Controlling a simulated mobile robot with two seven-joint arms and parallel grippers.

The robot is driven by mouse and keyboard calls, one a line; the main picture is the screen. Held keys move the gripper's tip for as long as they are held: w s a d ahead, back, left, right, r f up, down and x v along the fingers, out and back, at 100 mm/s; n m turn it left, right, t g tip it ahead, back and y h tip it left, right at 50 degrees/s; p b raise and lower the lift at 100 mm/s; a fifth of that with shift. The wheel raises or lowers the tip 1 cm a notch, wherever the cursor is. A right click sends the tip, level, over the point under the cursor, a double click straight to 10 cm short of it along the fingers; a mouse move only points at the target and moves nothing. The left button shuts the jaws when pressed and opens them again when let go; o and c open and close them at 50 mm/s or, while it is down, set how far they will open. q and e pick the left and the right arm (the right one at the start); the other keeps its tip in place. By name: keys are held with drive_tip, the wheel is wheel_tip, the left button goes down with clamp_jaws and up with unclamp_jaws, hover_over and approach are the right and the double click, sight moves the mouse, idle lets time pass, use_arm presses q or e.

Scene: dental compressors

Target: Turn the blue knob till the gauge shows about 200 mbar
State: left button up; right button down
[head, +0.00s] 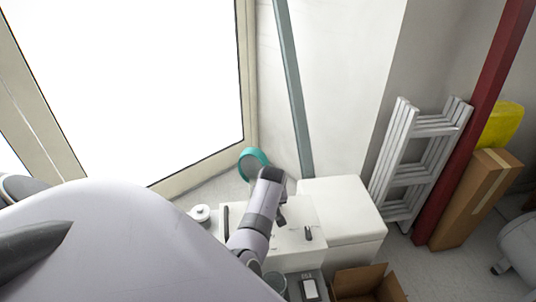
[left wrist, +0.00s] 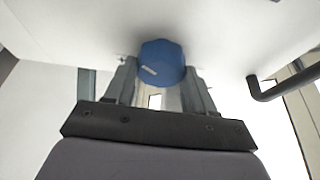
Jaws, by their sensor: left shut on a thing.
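The blue knob (left wrist: 163,60) sticks out of a white surface in the left wrist view and bears a short white mark on its face. My left gripper (left wrist: 160,82) has its fingers on either side of the knob and is shut on it. In the head view my left gripper (head: 281,216) is at the white compressor housing (head: 295,212), and the knob is hidden there. No gauge can be made out in either view. My right gripper is not in view.
A black handle (left wrist: 265,88) juts out right of the knob. A white box (head: 342,205) adjoins the housing. An open cardboard box (head: 368,284) stands in front; a ladder (head: 412,150), a red post (head: 470,130) and a tall carton (head: 475,200) stand to the right.

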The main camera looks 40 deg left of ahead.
use_arm(q)
drive_tip(key=o, duration=1)
drive_tip(key=shift+o, duration=0.2)
drive_tip(key=p+v, duration=0.2)
drive_tip(key=v, duration=0.3)
drive_tip(key=shift+d+r, duration=0.1)
drive_tip(key=shift+r, duration=0.15)
drive_tip(key=shift+p+v, duration=0.3)
drive_tip(key=shift+v, duration=0.5)
drive_tip(key=shift+s, duration=0.1)
